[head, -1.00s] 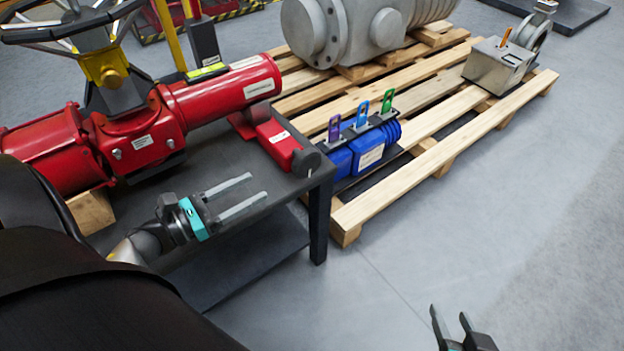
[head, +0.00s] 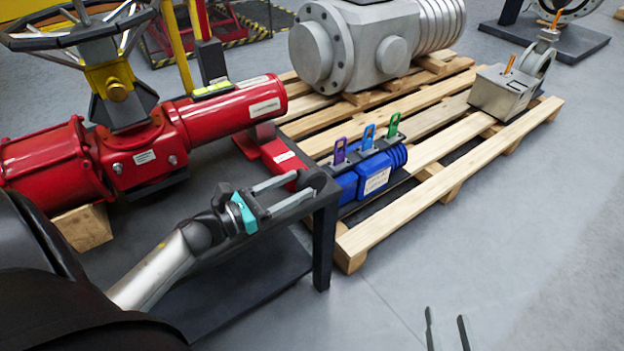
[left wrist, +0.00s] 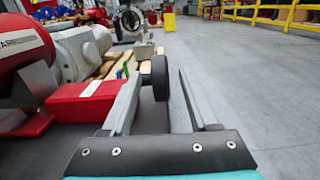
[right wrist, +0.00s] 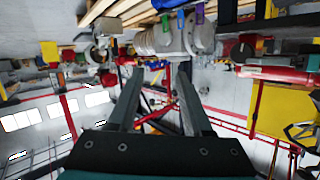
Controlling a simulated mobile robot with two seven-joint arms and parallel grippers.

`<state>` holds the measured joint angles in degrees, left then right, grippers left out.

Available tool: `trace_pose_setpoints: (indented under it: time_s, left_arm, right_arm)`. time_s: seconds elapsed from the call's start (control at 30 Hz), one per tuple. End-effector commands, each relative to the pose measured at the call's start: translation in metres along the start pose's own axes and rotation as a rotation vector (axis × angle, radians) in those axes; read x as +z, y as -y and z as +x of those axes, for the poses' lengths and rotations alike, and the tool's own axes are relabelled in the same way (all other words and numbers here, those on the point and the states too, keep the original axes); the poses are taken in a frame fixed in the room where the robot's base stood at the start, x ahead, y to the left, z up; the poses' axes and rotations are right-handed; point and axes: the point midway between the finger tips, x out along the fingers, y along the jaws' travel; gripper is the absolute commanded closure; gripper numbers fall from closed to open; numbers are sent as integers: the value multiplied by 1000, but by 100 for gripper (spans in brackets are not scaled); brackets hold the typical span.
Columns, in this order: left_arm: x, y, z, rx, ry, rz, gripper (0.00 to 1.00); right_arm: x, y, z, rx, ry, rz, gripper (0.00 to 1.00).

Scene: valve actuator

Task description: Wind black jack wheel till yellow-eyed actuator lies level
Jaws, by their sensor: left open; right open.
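The red actuator (head: 140,150) lies on the dark table, with a yellow housing (head: 115,90) under its handwheel and a small yellow-green piece (head: 212,89) on top. I cannot tell from here whether it is level. The red jack (head: 275,152) stands under its right end. The jack's black wheel (head: 314,180) faces the table's right end. My left gripper (head: 303,184) is open at the wheel. In the left wrist view the wheel (left wrist: 160,78) appears between the open fingers (left wrist: 178,75); contact is unclear. My right gripper (head: 445,314) is open and empty over the floor.
A wooden block (head: 83,228) supports the actuator's left end. A wooden pallet (head: 445,185) beside the table holds a grey valve body (head: 385,50), a blue unit (head: 370,172) with coloured tags, and a metal box (head: 500,92). The floor at right is clear.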

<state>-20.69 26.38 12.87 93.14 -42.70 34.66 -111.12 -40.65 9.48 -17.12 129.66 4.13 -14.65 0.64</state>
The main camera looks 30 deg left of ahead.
Motion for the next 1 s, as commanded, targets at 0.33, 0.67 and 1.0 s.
trace_pose_setpoints:
  time_s: [0.33,0.67,1.0]
  left_arm:
    - [-1,0,39,0,0,0,40]
    - [0,-1,50,1,-1,1,40]
    - [0,0,50,1,-1,0,55]
  right_arm:
    - [-7,13,-6,-33,-168,37,50]
    - [-11,17,-10,-41,-223,50,50]
    - [-11,17,-10,-41,-223,50,50]
